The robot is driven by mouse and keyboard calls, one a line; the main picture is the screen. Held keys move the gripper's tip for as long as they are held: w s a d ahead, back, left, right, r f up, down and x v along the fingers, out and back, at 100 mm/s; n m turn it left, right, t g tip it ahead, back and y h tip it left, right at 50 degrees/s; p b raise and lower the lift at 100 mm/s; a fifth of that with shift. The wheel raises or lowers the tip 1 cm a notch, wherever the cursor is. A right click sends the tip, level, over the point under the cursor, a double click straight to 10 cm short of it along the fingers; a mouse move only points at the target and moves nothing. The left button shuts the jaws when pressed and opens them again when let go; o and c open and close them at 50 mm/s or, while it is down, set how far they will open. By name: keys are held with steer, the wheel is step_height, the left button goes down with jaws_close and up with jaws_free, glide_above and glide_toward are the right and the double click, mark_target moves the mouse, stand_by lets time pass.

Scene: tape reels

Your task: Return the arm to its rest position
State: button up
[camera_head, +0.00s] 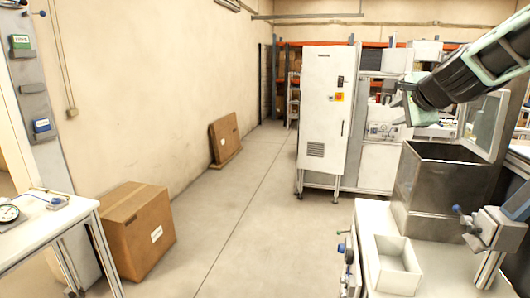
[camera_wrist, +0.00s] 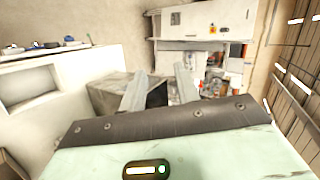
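My arm (camera_head: 455,82) reaches in from the upper right of the head view, raised above the dark metal bin (camera_head: 445,185). My gripper (camera_head: 398,97) is at its left end, pale green, in the air in front of the machines. In the wrist view my gripper (camera_wrist: 160,76) shows two grey fingers standing apart, with nothing held between them. The open dark bin (camera_wrist: 108,95) lies beyond and below the fingers there. No tape reel can be made out clearly in either view.
A white cabinet (camera_head: 322,112) stands behind. A small white open box (camera_head: 397,268) sits on the bench (camera_head: 372,222) at the lower right. A cardboard box (camera_head: 136,228) and a leaning brown panel (camera_head: 224,138) are at left. The floor (camera_head: 240,220) between is clear.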

steer(key=s+a+f+n+g+y+b, duration=0.1)
steer(key=s+a+f+n+g+y, duration=0.15)
steer(key=s+a+f+n, duration=0.6)
steer(key=s+a+f+n+g+y+b, duration=0.15)
steer(key=s+a+f+n+g, duration=0.35)
steer(key=s+a, duration=0.6)
steer(key=s+f+n+g+h, duration=0.1)
steer(key=s+f+n, duration=0.4)
steer(key=s, duration=0.5)
steer(key=s+f+n+g+h, duration=0.2)
steer(key=s+f+n, duration=0.4)
steer(key=s, duration=0.5)
steer(key=shift+a+f+n+g+b, duration=0.3)
steer(key=shift+a+n+g+b, duration=0.15)
steer(key=shift+g, duration=0.4)
